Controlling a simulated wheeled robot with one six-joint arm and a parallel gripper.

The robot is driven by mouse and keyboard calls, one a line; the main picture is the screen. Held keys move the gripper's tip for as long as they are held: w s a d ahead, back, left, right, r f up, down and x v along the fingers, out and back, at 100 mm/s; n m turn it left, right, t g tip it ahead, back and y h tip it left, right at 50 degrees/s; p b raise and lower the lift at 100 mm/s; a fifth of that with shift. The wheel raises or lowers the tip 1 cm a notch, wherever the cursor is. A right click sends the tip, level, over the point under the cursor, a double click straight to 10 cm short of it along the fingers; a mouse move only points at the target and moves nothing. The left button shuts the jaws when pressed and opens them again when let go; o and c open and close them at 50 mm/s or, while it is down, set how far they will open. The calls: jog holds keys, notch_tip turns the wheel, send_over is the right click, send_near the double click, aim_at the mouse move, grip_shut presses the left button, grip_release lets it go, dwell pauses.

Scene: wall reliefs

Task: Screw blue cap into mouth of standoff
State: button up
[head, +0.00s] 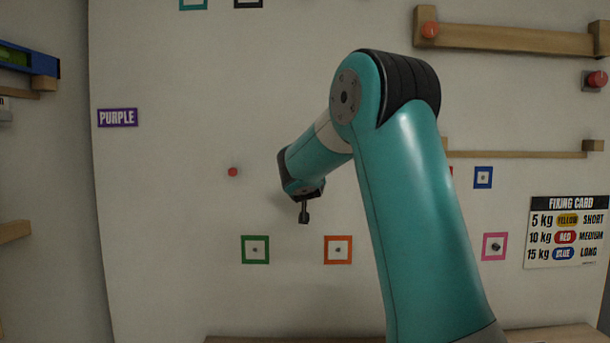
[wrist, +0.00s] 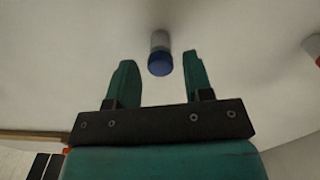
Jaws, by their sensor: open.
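In the wrist view a blue cap (wrist: 160,64) sits at the near end of a short grey standoff (wrist: 160,41) that sticks out from the pale wall. I cannot tell how deep the cap sits in the mouth. My gripper (wrist: 159,57) is open, with one green finger on each side of the cap and a visible gap to both. The cap is closer to the right finger. In the head view my gripper (head: 304,208) is small and dark in front of the wall, and the blue cap and its standoff cannot be made out there.
A red-ended piece (wrist: 315,44) shows at the wrist view's right edge. In the head view a red knob (head: 233,172) is on the wall, with green (head: 255,237), orange (head: 325,250) and pink (head: 484,247) frames lower down. Wooden ledges (head: 510,39) project at right.

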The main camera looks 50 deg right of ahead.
jog(key=c, duration=0.7)
jog(key=m+b, duration=0.5)
jog(key=b, duration=0.1)
